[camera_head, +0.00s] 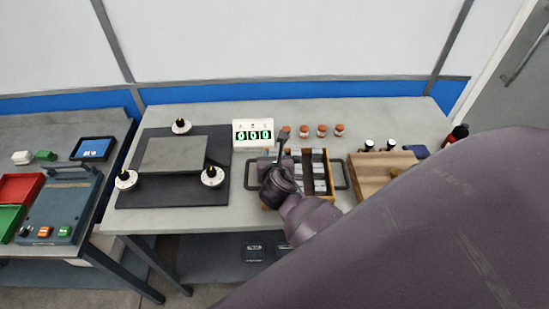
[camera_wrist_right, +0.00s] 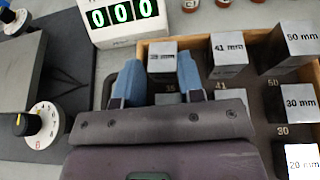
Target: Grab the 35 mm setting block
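The 35 mm setting block (camera_wrist_right: 161,62) is a grey metal block with a blurred label on top. It stands in the wooden tray (camera_wrist_right: 142,50) behind the mark "35". My right gripper (camera_wrist_right: 162,76) has a blue finger close on each side of it. Whether the fingers press on the block or stand just clear is not visible. In the head view my right gripper (camera_head: 280,160) is over the left part of the tray (camera_head: 328,157) and hides that block. My left gripper is not in view.
A 41 mm block (camera_wrist_right: 228,55), a 50 mm block (camera_wrist_right: 293,45), a 30 mm block (camera_wrist_right: 297,102) and a 20 mm block (camera_wrist_right: 300,160) stand nearby. A display reading 000 (camera_head: 253,134) and a dark plate with dials (camera_head: 135,195) are left. A wooden stand (camera_head: 372,175) is right.

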